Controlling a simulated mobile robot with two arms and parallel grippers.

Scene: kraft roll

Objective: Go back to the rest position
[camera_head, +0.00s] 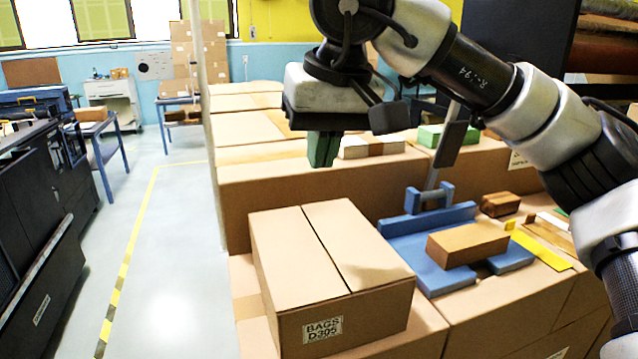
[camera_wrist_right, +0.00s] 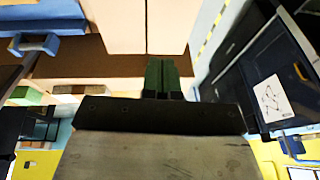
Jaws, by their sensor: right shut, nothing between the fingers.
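My right gripper (camera_head: 323,149) hangs from the right arm at the top middle of the head view. Its green fingers are together and empty, above and behind the closed cardboard box labelled BAGS D305 (camera_head: 330,265). In the right wrist view the right gripper's fingers (camera_wrist_right: 162,76) also show shut, with nothing between them. My left gripper is not in view.
A blue fixture (camera_head: 430,255) with a brown block (camera_head: 467,244) on it sits right of the box. A yellow strip (camera_head: 540,250) and wooden pieces lie further right. Stacked cartons (camera_head: 290,190) stand behind. The floor aisle (camera_head: 175,270) at left is clear, beside black machinery (camera_head: 40,210).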

